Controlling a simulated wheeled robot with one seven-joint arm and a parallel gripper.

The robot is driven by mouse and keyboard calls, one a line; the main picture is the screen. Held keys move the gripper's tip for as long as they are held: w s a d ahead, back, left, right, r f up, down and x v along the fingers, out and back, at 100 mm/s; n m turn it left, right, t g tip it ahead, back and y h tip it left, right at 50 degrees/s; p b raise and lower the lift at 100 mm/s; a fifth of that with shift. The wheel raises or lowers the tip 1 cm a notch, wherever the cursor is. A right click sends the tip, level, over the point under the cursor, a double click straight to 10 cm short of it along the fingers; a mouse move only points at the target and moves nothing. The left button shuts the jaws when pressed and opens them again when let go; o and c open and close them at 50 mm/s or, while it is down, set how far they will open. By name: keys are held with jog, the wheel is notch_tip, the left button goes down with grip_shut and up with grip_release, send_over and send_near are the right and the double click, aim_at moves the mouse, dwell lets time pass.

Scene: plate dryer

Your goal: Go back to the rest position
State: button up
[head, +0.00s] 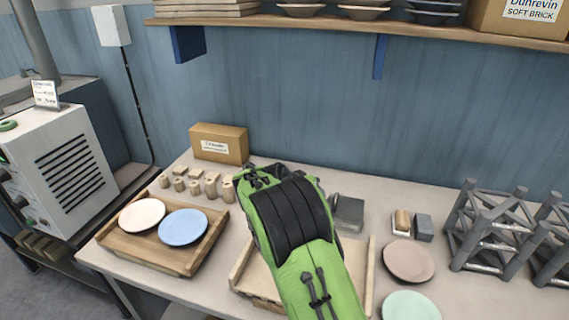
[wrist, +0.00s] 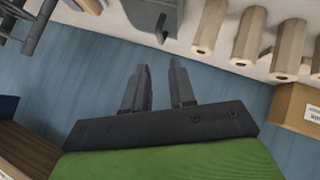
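My gripper (wrist: 160,66) shows in the wrist view with its two dark fingers apart and nothing between them. In the head view my green and black arm reaches up over the middle of the table (head: 345,185). The gripper end (head: 250,170) is near the back of the table, in front of the cardboard box (head: 222,151), and its fingers are hard to make out there. The arm hides part of the middle wooden tray (head: 361,262).
At right are a brown-pink plate (head: 408,260), a green plate (head: 410,307) and grey racks (head: 490,230). A shelf (head: 340,27) hangs above.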

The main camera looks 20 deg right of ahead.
jog(key=s+a+r+n+y+p, duration=0.1)
jog(key=s+a+r+y, duration=0.2)
jog(key=s+r, duration=0.45)
jog(key=s+a+r+y+p, duration=0.1)
jog(key=s+a+r+y, duration=0.2)
jog(key=s, duration=0.7)
jog(key=s+a+n+y, duration=0.1)
jog(key=s+a, duration=0.2)
jog(key=s, duration=0.5)
jog(key=s+a+n+t+y+p, duration=0.1)
jog(key=s+a+n, duration=0.1)
jog(key=s, duration=0.7)
jog(key=shift+s+a+r+n, duration=0.2)
jog(key=shift+a+n, duration=0.1)
jog(key=shift+a, duration=0.2)
